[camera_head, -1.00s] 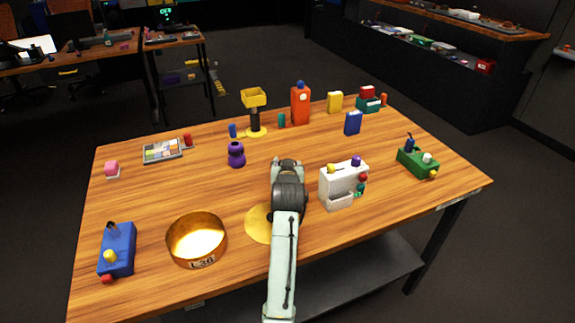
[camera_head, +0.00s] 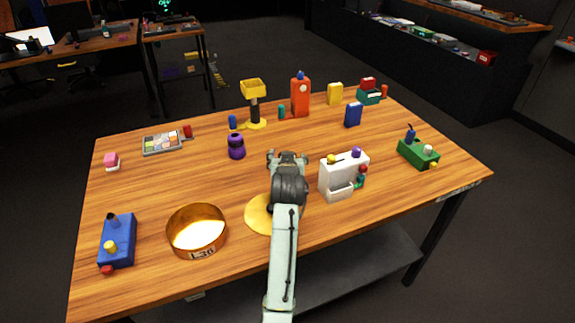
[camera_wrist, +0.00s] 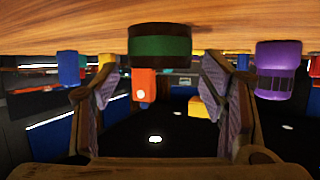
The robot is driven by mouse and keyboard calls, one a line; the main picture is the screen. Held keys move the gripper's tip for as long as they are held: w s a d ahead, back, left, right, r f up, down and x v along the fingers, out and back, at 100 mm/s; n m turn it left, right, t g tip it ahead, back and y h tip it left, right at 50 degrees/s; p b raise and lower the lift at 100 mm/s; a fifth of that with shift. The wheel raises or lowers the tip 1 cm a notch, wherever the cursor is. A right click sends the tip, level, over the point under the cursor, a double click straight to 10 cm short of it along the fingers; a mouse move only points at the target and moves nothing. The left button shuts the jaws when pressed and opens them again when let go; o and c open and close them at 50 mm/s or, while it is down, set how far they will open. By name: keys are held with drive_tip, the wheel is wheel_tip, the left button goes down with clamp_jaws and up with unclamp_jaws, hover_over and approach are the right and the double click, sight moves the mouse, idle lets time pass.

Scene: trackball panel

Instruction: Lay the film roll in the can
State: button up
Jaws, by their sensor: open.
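The can (camera_head: 186,248) is a round, open brass-coloured tub with a label, at the front left of the table; I see no roll in it. A brown cylinder with a green band, which looks like the film roll (camera_wrist: 160,46), shows in the wrist view, where the picture is upside down. It sits on the table ahead of the gap between my fingertips. In the head view I cannot make it out; my gripper (camera_head: 287,157) seems to cover it. My gripper is open and empty, and its fingers also show in the wrist view (camera_wrist: 158,78).
A flat yellow disc (camera_head: 257,214) lies beside my arm. A white box (camera_head: 333,182) stands close to its right, and a purple spool (camera_head: 236,148) stands left of my gripper. A blue box (camera_head: 119,240) is left of the can. The wood between spool and can is clear.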

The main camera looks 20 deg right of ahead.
drive_tip(key=b+v, duration=0.2)
drive_tip(key=v, duration=0.9)
drive_tip(key=shift+s+b, duration=0.1)
drive_tip(key=shift+b, duration=0.25)
drive_tip(key=shift+a, duration=0.1)
